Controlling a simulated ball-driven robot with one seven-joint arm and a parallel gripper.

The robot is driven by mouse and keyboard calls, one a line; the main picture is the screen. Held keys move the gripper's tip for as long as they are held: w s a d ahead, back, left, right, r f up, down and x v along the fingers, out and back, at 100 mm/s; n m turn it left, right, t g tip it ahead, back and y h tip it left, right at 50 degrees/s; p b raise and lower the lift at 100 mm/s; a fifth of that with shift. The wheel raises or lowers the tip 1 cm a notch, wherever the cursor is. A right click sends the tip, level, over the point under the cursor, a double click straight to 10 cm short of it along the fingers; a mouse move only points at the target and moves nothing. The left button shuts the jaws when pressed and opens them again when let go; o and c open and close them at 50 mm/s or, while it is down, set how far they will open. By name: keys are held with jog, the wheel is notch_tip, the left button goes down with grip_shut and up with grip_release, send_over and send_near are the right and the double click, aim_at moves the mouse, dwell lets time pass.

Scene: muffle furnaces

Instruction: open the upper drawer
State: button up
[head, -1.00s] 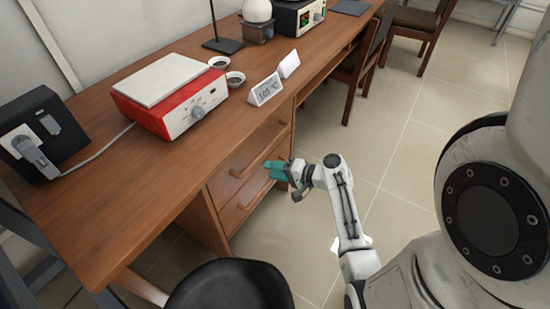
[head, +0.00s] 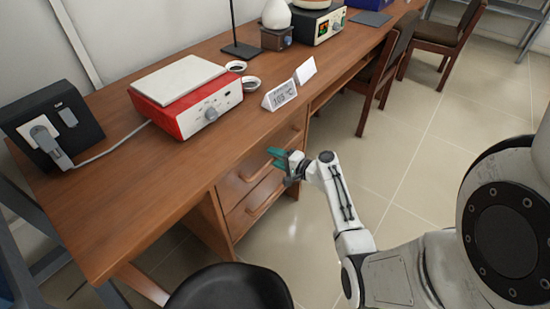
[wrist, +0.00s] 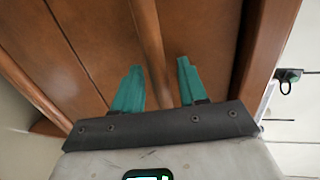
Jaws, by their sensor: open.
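The upper drawer (head: 231,187) is a brown wooden front in the desk's pedestal and looks closed. A bar handle runs along it. My gripper (head: 276,158) is at the far part of this front, with teal fingers pointing at it. In the wrist view my gripper (wrist: 156,85) is open, and a wooden bar handle (wrist: 147,35) passes between the two fingers, apart from both. I cannot tell how deep the fingers reach past the bar. My gripper hides part of the drawer front in the head view.
A lower drawer (head: 240,220) with its own handle sits below. A black chair seat (head: 230,288) stands in front of the desk. The desktop (head: 130,195) carries a red-and-white hotplate (head: 187,95) and a small sign (head: 280,94).

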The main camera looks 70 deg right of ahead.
jog(key=shift+w, duration=0.2)
grip_shut()
dwell(0.3)
